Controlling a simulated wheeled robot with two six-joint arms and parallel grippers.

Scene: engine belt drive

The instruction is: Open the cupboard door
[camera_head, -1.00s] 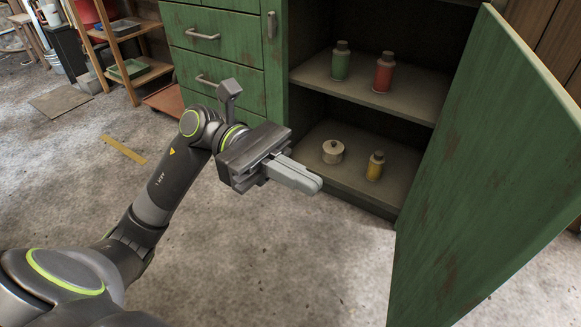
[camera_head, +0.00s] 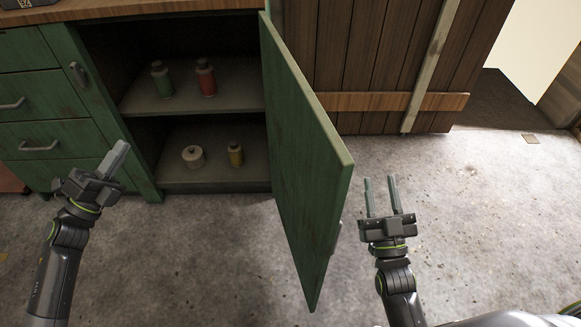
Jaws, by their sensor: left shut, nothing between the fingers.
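The green cupboard door (camera_head: 300,165) stands swung out from the cupboard, its free edge toward me. A small metal handle (camera_head: 337,232) shows at the edge of its outer face. My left gripper (camera_head: 122,150) is shut and empty, in front of the cupboard's left side, apart from the door. My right gripper (camera_head: 379,183) is open and empty, to the right of the door, near the handle. I see no contact between it and the door. Most of the door's outer face is hidden.
Inside the cupboard, a green bottle (camera_head: 162,80) and a red bottle (camera_head: 206,78) stand on the upper shelf. A cream pot (camera_head: 193,157) and a yellow bottle (camera_head: 235,154) stand below. Green drawers (camera_head: 40,146) are at left. The concrete floor (camera_head: 480,220) at right is clear.

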